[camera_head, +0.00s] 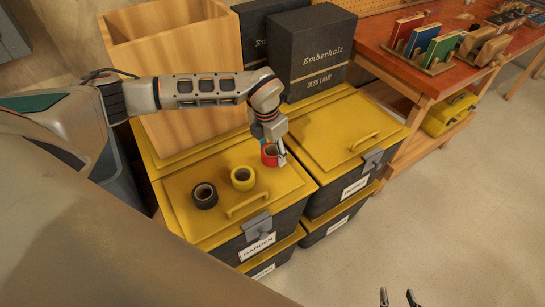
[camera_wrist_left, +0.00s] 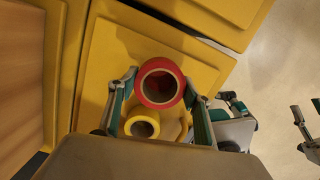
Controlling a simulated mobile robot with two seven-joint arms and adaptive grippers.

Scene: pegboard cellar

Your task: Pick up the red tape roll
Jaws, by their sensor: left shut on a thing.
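The red tape roll (camera_head: 268,156) is in the grasp of my left gripper (camera_head: 277,153), over the yellow lid of the crate labelled GARDEN. In the left wrist view the red roll (camera_wrist_left: 160,84) sits between the two fingers of my left gripper (camera_wrist_left: 158,92), its open ring facing the camera. I cannot tell for sure whether it clears the lid. My right gripper (camera_head: 398,297) shows only its two fingertips at the bottom edge of the head view; they are apart with nothing between them.
A yellow tape roll (camera_head: 243,178) and a black tape roll (camera_head: 204,195) stand on the same lid (camera_head: 205,231). Behind are a tall wooden box (camera_head: 180,120) and dark desk lamp boxes (camera_head: 315,50). A second yellow-lidded crate (camera_head: 345,125) adjoins at right. The floor at right is clear.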

